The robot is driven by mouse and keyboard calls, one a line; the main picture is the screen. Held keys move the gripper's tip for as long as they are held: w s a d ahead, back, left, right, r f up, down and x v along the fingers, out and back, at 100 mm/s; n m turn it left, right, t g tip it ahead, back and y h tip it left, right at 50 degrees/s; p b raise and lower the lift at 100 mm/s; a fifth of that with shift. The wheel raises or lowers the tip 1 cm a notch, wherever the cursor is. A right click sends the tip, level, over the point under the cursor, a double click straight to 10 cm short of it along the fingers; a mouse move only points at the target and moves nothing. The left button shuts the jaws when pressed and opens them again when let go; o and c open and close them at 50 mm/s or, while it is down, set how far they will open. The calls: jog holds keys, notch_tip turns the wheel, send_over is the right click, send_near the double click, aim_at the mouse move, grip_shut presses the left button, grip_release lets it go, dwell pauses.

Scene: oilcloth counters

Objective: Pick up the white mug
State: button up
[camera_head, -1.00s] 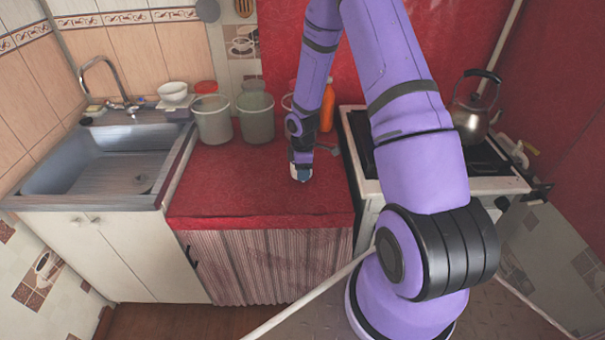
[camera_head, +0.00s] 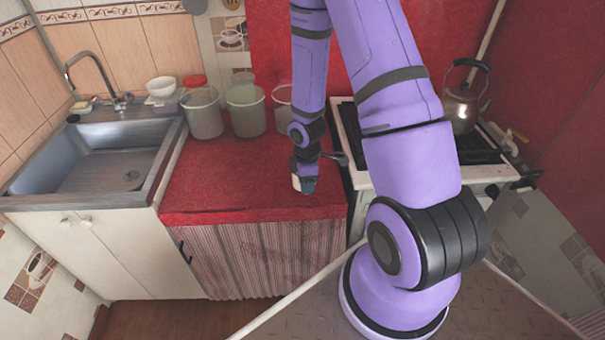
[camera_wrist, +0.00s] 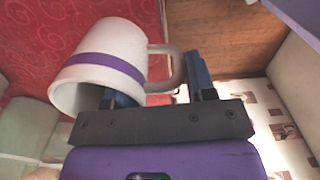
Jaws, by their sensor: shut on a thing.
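The white mug (camera_wrist: 85,82) with a purple band fills the upper left of the wrist view, its axis slanted in the picture. Its handle (camera_wrist: 177,68) points right, between the two blue fingers of my gripper (camera_wrist: 160,80). The left finger is partly hidden by the mug. My gripper is shut on the mug, at the handle side. In the head view my gripper (camera_head: 305,182) is over the front right of the red counter, with a small white patch of the mug (camera_head: 296,183) showing beside it. A gap between mug and counter cannot be made out.
The red counter (camera_head: 225,180) is clear left of my gripper. Several buckets (camera_head: 203,115) stand at its back. A sink (camera_head: 95,160) is on the left. A stove (camera_head: 475,150) with a kettle (camera_head: 462,105) is close on the right. The counter's front edge is near.

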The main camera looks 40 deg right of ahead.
jog(key=shift+s+a+r, duration=0.1)
jog(key=shift+s+a, duration=0.15)
jog(key=shift+s, duration=0.55)
jog(key=shift+s+a+r, duration=0.1)
jog(key=shift+s+a, duration=0.2)
jog(key=shift+s, duration=0.5)
jog(key=shift+s+a+r, duration=0.1)
jog(key=shift+s+a, duration=0.15)
jog(key=shift+s, duration=0.55)
